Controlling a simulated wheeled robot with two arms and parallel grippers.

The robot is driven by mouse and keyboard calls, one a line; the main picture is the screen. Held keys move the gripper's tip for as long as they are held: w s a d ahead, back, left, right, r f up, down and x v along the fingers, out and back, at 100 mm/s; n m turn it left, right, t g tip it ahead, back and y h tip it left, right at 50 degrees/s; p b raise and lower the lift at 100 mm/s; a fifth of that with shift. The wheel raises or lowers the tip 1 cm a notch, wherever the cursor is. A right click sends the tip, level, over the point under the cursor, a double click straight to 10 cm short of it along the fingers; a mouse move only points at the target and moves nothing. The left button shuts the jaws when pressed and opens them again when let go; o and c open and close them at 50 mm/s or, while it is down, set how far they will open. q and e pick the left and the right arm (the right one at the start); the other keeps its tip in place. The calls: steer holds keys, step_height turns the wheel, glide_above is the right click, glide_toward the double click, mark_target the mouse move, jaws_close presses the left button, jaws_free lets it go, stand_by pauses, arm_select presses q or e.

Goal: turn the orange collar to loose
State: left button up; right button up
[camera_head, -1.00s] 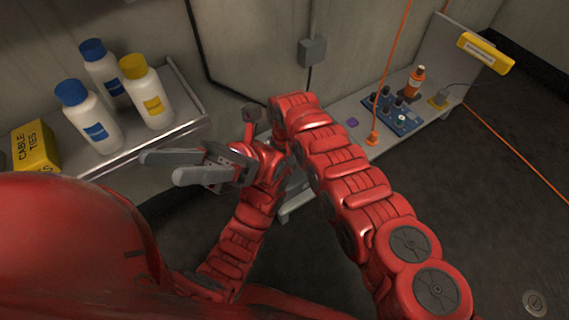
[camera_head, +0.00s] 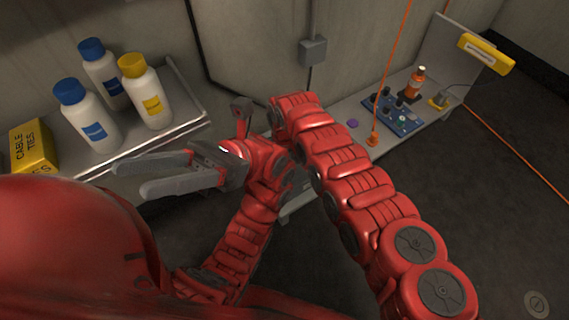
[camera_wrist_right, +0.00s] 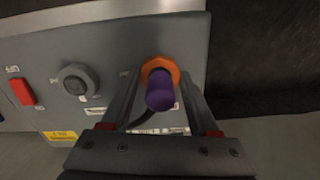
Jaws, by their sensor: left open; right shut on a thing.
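The orange collar (camera_wrist_right: 147,66) sits on a grey panel (camera_wrist_right: 120,47) in the right wrist view. A purple cylindrical plug (camera_wrist_right: 160,94) sticks out of its middle toward the camera. My right gripper (camera_wrist_right: 161,77) has one finger on each side of the collar and is shut on it. The plug covers the collar's lower middle. In the head view my left gripper (camera_head: 150,175) is open and empty in front of the left shelf, away from the panel. My right gripper and the collar do not show in the head view.
The panel also has a grey round knob (camera_wrist_right: 76,80), a red switch (camera_wrist_right: 21,92) and a yellow label (camera_wrist_right: 61,135). White bottles (camera_head: 88,118) and a yellow cable-tie box (camera_head: 33,147) stand on the left shelf. A low bench (camera_head: 352,138) holds a blue knob board (camera_head: 404,122) and an orange bottle (camera_head: 416,83).

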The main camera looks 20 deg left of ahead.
steer(key=o, duration=1.4)
steer(key=shift+c, duration=0.2)
arm_select(q)
steer(key=shift+w, duration=0.1)
